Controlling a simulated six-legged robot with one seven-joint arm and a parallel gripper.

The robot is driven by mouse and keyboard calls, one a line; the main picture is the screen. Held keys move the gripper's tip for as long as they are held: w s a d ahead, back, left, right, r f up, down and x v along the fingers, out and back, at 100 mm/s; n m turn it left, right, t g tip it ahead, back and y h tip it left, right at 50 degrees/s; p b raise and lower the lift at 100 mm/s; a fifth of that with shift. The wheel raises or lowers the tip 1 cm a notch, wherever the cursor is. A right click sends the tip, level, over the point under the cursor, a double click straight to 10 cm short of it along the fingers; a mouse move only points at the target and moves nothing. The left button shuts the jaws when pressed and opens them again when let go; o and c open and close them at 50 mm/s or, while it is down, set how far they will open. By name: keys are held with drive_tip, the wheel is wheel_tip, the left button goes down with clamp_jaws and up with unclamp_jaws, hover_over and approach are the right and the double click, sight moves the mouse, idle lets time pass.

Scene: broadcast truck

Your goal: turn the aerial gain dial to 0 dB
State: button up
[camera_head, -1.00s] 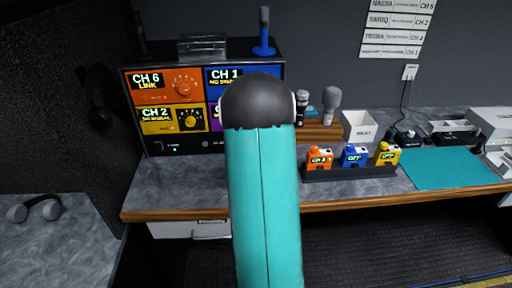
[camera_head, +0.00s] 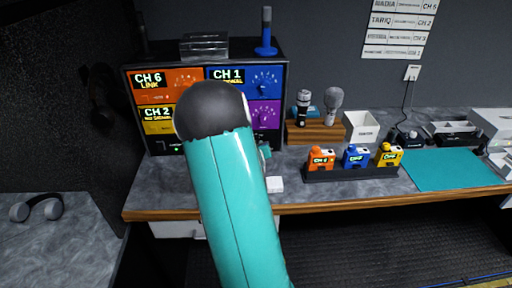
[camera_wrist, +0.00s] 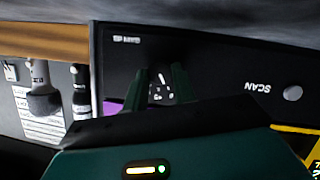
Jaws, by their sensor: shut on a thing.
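The aerial gain dial (camera_wrist: 160,90) is a small dark knob with a white pointer line and small white marks, on the black lower strip of the receiver rack (camera_wrist: 220,62). The wrist view is upside down, and the small label by the dial is too blurred to read surely. My gripper (camera_wrist: 163,75) has its two dark green fingers on either side of the dial, shut on it. In the head view my teal arm hides the dial; only a small teal part of my gripper (camera_head: 265,152) shows beside the arm, in front of the rack's lower right.
A SCAN button (camera_wrist: 292,93) is on the same strip. Orange, blue, yellow and purple (camera_head: 264,113) channel modules sit above it. Microphones on a wooden block (camera_head: 315,132), a white bin (camera_head: 361,126) and coloured packs (camera_head: 355,157) stand to the right.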

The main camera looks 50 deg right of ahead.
drive_tip(key=o, duration=1)
drive_tip(key=v, duration=1.3)
drive_tip(key=shift+s+a+r, duration=0.15)
drive_tip(key=shift+a+r, duration=0.05)
drive_tip(key=shift+a, duration=0.15)
